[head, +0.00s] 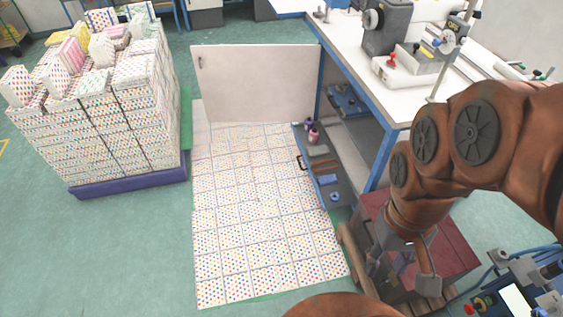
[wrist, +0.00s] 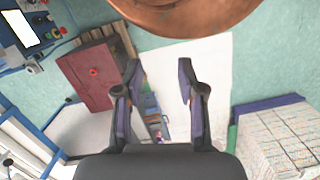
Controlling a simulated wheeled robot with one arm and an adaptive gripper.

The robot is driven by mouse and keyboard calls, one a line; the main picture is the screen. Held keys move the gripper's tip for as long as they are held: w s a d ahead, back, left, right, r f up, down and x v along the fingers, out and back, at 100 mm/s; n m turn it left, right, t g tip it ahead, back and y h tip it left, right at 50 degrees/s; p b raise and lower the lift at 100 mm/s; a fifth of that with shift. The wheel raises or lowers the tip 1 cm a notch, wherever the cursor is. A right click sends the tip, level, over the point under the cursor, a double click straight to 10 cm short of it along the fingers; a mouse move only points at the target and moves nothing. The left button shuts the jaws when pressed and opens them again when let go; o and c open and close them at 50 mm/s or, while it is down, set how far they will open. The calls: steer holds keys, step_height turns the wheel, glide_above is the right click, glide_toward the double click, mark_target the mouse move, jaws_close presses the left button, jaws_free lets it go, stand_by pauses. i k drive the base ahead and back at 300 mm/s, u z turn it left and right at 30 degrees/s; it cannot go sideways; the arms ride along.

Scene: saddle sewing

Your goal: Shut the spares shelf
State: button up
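The spares shelf (head: 328,180) is a grey-blue pull-out tray under the sewing table, standing out past the table's left side over the dotted floor mat. It has a dark handle (head: 301,162) on its left edge and carries spools, a brown-handled tool and small blue parts. Part of the shelf also shows between my fingers in the wrist view (wrist: 153,115). My gripper (wrist: 158,80) is open and empty, its two fingers apart. In the head view my gripper hangs at the lower right, in front of the red cabinet and apart from the shelf.
A white door panel (head: 258,85) stands open behind the shelf. The sewing table (head: 350,50) carries a sewing machine (head: 388,30). A red cabinet (head: 440,240) is at the right. Stacked dotted boxes (head: 110,120) stand at the left. The dotted mat (head: 255,220) is clear.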

mark_target(348, 195)
steer(key=u, duration=0.5)
steer(key=i, duration=1.85)
steer(key=u, duration=0.6)
